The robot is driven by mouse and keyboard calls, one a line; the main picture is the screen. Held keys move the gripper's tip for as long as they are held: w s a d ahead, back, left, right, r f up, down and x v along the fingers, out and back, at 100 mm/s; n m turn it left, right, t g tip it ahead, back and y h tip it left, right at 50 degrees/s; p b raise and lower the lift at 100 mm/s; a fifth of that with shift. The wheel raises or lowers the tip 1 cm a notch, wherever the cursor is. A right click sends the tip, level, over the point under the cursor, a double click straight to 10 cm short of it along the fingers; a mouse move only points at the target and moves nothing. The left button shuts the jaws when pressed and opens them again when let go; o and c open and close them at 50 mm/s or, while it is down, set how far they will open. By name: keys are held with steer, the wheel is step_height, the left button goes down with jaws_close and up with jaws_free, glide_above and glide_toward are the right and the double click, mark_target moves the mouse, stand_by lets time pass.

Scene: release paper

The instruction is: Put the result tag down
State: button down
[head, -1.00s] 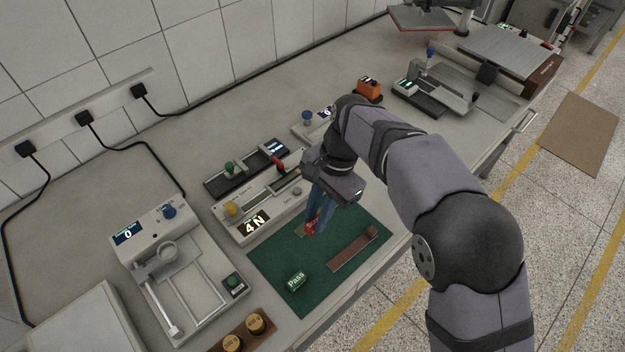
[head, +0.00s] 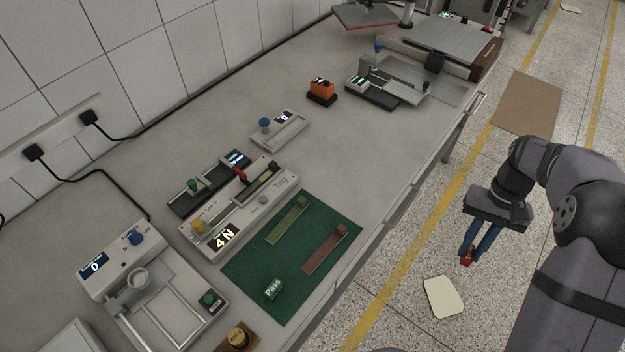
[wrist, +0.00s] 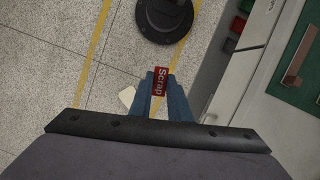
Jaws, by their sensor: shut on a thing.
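My gripper (head: 468,258) is shut on a red tag (wrist: 160,82) that reads "Scrap" in the wrist view. The tag also shows as a small red piece at the fingertips in the head view (head: 466,261). The gripper is off the bench, above the speckled floor, to the right of the bench's front edge. A green tag (head: 273,288) reading "Pass" lies on the green mat (head: 290,255) on the bench. A green strip (head: 288,219) and a brown strip (head: 325,247) also lie on the mat, apart from each other.
A tester (head: 236,212) showing "4 N" stands behind the mat. A device showing 0 (head: 150,285) stands at the left. A cream sheet (head: 443,297) and a brown mat (head: 527,103) lie on the floor. The wrist view shows a black round base (wrist: 164,18) and a red bin (wrist: 245,6).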

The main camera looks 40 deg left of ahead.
steer(key=w+a+r+n+t+h+p, duration=0.1)
steer(key=w+a+r+n+t, duration=0.15)
steer(key=a+n, duration=0.85)
steer(key=w+a+r+n+t+h+p, duration=0.1)
steer(key=w+a+n+t+p, duration=0.15)
steer(key=a+n, duration=0.8)
steer(key=s+a+r+n+y, duration=0.1)
steer(key=s+a+r+n, duration=0.1)
steer(key=s+a+n, duration=0.3)
steer(key=s+a+r+n+t+y, duration=0.1)
steer(key=s+a+n, duration=0.4)
steer(key=a, duration=0.8)
steer(key=s+a+r+n+y+p, duration=0.1)
steer(key=s+a+r+n+y, duration=0.1)
steer(key=s+a+n, duration=0.4)
steer(key=a, duration=0.3)
steer(key=shift+a+r, duration=0.15)
steer(key=shift+r, duration=0.2)
step_height(320, 180, down, 5)
steer(key=b, duration=0.3)
steer(key=shift+f, duration=0.2)
steer(key=shift+f+p, duration=0.8)
steer(key=shift+f, duration=1.5)
steer(key=shift+f, duration=0.15)
